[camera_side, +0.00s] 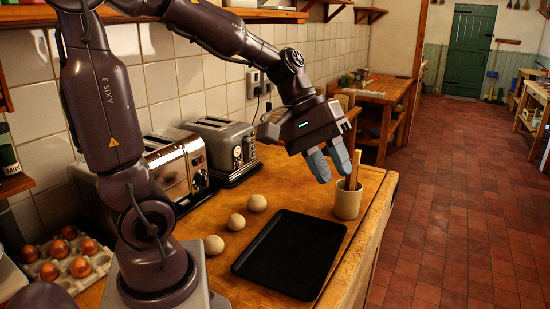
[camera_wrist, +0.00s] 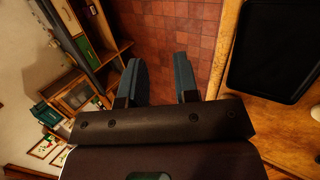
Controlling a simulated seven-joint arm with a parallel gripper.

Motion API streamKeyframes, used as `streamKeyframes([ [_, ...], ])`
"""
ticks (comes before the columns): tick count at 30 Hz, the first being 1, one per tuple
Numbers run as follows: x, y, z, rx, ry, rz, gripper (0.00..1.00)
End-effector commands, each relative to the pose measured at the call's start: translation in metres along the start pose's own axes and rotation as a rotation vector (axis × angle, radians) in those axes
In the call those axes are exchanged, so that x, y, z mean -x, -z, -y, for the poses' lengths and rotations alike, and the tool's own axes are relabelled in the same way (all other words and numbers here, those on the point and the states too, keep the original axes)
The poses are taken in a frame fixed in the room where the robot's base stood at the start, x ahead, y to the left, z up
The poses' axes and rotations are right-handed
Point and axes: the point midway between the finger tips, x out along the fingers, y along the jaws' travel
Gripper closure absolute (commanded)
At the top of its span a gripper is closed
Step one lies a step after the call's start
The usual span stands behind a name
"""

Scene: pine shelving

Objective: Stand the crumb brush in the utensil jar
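The utensil jar (camera_side: 347,204) is a cream cup standing upright on the wooden counter near its right edge in the side view. A slim wooden piece (camera_side: 355,168), which looks like the crumb brush, stands up out of the jar, leaning slightly; its lower part is hidden inside and I cannot see bristles. My gripper (camera_side: 331,172) is above and left of the jar, its blue fingers pointing down and close beside the wooden piece. In the wrist view my gripper (camera_wrist: 158,62) has its fingers apart with nothing between them. The jar and brush do not show there.
A black tray (camera_side: 289,252) lies on the counter in front of the jar, with several dough balls (camera_side: 237,222) to its left. Two toasters (camera_side: 228,148) stand along the tiled wall. An egg carton (camera_side: 70,260) is at the left. Red floor (camera_side: 455,210) lies beyond the counter edge.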

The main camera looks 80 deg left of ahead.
Motion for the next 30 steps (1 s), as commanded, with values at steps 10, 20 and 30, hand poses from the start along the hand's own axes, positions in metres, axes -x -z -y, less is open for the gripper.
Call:
streamKeyframes([
  [10, 0.04, -0.066, 0.04, -0.807, 0.343, -0.284, 0.72],
  [20, 0.047, -0.068, 0.046, -0.915, 0.388, -0.335, 0.72],
  [30, 0.047, -0.068, 0.046, -0.911, 0.387, -0.334, 0.72],
])
